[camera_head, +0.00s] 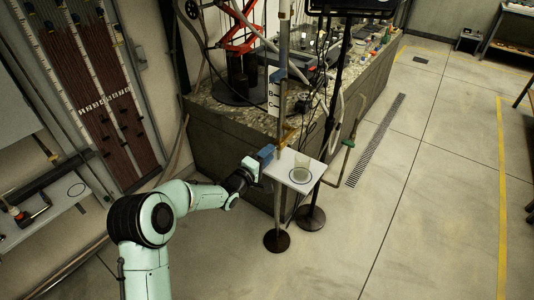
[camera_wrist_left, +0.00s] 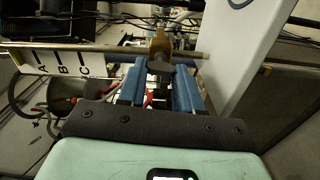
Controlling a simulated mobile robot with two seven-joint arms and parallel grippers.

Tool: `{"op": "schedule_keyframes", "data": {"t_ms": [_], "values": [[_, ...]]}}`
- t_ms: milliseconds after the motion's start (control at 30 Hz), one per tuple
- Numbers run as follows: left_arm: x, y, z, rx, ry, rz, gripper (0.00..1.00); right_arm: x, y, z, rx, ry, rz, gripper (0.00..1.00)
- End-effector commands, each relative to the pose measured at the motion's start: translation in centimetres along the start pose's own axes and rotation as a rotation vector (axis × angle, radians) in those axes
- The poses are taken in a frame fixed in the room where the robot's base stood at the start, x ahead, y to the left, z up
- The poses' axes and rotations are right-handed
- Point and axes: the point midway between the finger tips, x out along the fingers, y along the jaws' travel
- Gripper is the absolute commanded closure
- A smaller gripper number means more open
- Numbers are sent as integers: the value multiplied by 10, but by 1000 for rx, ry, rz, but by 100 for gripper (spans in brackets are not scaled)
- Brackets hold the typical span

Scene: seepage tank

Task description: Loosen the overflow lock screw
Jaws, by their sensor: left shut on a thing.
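The overflow lock screw (camera_wrist_left: 160,66) shows in the left wrist view as a dark flat head on a brass clamp (camera_wrist_left: 159,46). The clamp sits around a slim rod (camera_wrist_left: 100,48) that crosses this view. My left gripper (camera_wrist_left: 159,74) has its blue fingers on both sides of the screw head and is shut on it. In the head view my left gripper (camera_head: 267,154) reaches from the left to the upright rod, just below the brass clamp (camera_head: 287,136). The screw is too small to make out there. My right gripper is out of view.
A white shelf (camera_head: 312,178) with a clear beaker (camera_head: 301,168) is close to the right of the gripper. A white A-B-C label plate (camera_head: 274,92) is above. The stone-topped tank bench (camera_head: 225,145) stands behind. Round stand bases (camera_head: 277,241) are on the floor, which is clear at right.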

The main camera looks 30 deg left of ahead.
Motion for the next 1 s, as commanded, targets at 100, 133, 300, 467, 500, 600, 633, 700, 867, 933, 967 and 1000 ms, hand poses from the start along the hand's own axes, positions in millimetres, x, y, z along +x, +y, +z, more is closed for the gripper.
{"op": "schedule_keyframes", "data": {"t_ms": [100,133,300,467,500,600,633,700,867,933,967,1000], "values": [[0,-1,0,-59,-1,-3,96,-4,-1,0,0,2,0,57],[0,-1,0,-72,-1,-3,96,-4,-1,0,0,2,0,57],[0,-2,0,-122,-1,-3,96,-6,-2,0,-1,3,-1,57],[0,-2,0,-144,-1,-3,96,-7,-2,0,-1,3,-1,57],[0,-2,0,-146,-1,-3,96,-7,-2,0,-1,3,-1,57],[0,-2,1,-148,-1,-3,96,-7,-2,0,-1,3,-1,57],[0,-2,1,-148,-1,-3,96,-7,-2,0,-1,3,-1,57],[0,-2,1,-147,-1,-3,96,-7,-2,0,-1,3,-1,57],[0,-2,1,-147,-1,-3,96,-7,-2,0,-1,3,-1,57],[0,-2,1,-147,-1,-3,43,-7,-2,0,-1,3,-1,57],[0,-2,1,-146,-1,-3,40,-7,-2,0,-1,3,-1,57],[0,-2,0,-146,-1,-3,40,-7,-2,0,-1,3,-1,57]]}}
